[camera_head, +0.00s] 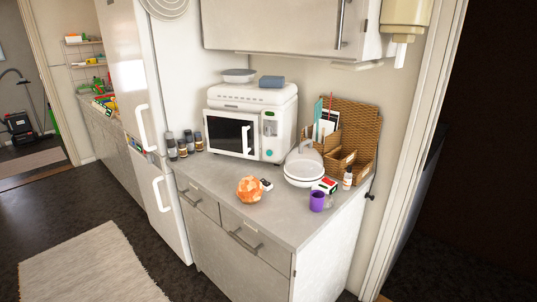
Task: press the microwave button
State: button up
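A white microwave (250,120) stands on the grey counter against the wall, its dark door window facing the front left. Its control panel (270,137) is on the right of the front. A round teal button (269,153) sits low on that panel, and a darker square part is above it. A white vertical handle stands between window and panel. The door appears shut. My gripper is not in this view.
The counter (222,185) has bare room in front of the microwave. Dark jars (183,148) stand left. A wall cabinet (285,25) hangs above.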

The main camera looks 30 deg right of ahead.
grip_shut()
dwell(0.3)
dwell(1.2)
